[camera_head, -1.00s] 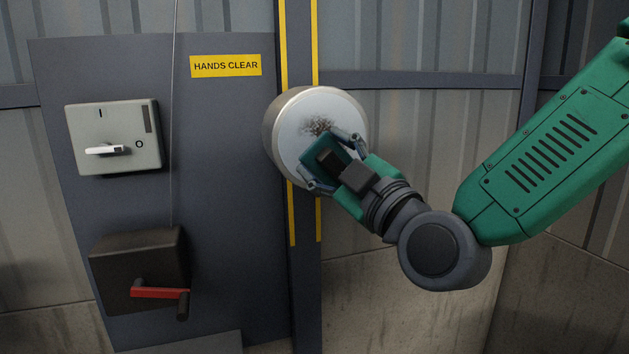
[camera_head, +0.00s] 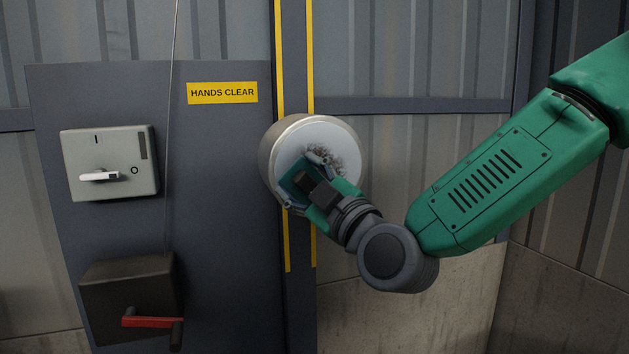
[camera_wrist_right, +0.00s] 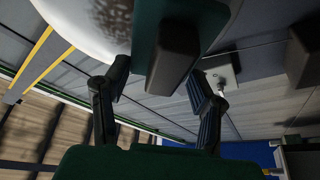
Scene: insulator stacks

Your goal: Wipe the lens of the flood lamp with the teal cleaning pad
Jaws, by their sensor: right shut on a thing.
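The flood lamp (camera_head: 272,152) is a round metal-rimmed lamp on the grey post, with a pale lens (camera_head: 305,132). A dark brown smudge (camera_head: 334,161) marks the lens near its middle; it also shows in the right wrist view (camera_wrist_right: 115,15). My right gripper (camera_head: 304,181) is shut on the dark block handle of the teal cleaning pad (camera_head: 288,181). The pad lies over the lower left of the lens, left of the visible smudge. In the right wrist view the pad (camera_wrist_right: 212,18) is close to the lens; contact is unclear. My left gripper is out of view.
Left of the lamp, a dark panel (camera_head: 225,200) bears a grey switch box (camera_head: 110,150), a yellow "HANDS CLEAR" sign (camera_head: 222,93) and a dark box (camera_head: 125,285) with a red-handled crank (camera_head: 150,321). A thin cable hangs down the panel. Corrugated wall lies behind.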

